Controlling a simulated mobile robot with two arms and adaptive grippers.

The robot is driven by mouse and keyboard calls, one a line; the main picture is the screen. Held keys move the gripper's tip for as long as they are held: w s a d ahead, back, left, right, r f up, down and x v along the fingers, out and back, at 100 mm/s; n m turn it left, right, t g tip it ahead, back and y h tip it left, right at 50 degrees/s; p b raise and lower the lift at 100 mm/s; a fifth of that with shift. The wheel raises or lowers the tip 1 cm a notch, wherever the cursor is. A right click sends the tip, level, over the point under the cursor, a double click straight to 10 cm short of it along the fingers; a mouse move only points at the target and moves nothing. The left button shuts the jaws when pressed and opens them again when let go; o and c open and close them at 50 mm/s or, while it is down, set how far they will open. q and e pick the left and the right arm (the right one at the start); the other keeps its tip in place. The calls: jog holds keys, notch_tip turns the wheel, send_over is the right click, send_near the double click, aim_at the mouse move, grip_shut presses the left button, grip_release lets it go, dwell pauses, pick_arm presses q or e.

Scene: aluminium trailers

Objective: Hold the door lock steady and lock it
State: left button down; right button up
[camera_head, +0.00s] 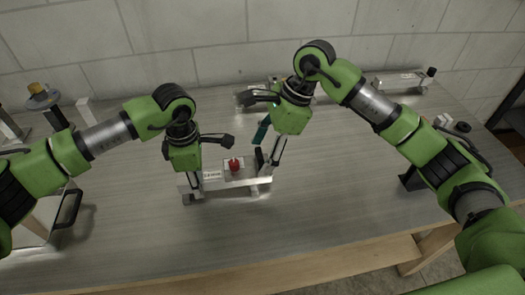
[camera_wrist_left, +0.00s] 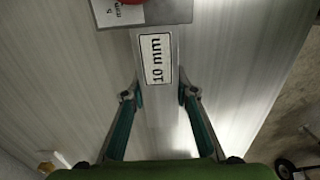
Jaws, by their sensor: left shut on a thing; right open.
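The door lock, an aluminium piece with a red knob (camera_head: 234,164) and a dark upright part (camera_head: 259,158), stands on the table in the head view. In the left wrist view its flat bar carries a "10 mm" label (camera_wrist_left: 156,59), with part of the red knob cut off at the top edge. My left gripper (camera_wrist_left: 159,96) has its fingers on either side of the bar and is shut on it, at the lock's left end. My right gripper (camera_head: 268,152) is open, close to the dark part at the lock's right end; whether it touches is unclear.
Another aluminium piece (camera_head: 405,82) lies at the table's back right. More hardware partly shows behind my right gripper. A fixture with a black handle (camera_head: 70,208) stands at the left. The grey table (camera_head: 330,215) is clear in front of the lock.

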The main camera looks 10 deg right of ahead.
jog(key=shift+c, duration=0.4)
jog(key=c, duration=1)
jog(key=shift+c, duration=0.2)
jog(key=shift+m, duration=0.3)
jog(key=m+t, duration=0.1)
jog(key=m, duration=0.1)
jog(key=shift+m, duration=0.4)
jog(key=m+t, duration=0.1)
jog(key=m, duration=0.1)
jog(key=m+t+h, duration=0.1)
jog(key=m, duration=0.2)
jog(key=shift+s+a, duration=0.1)
jog(key=shift+s, duration=0.1)
jog(key=m+h, duration=0.1)
jog(key=m, duration=0.1)
jog(key=m+t, duration=0.1)
jog(key=m, duration=0.2)
jog(key=shift+a+h, duration=0.15)
jog(key=shift+h, duration=0.25)
jog(key=shift+m+h, duration=0.8)
jog(key=shift+m, duration=1.4)
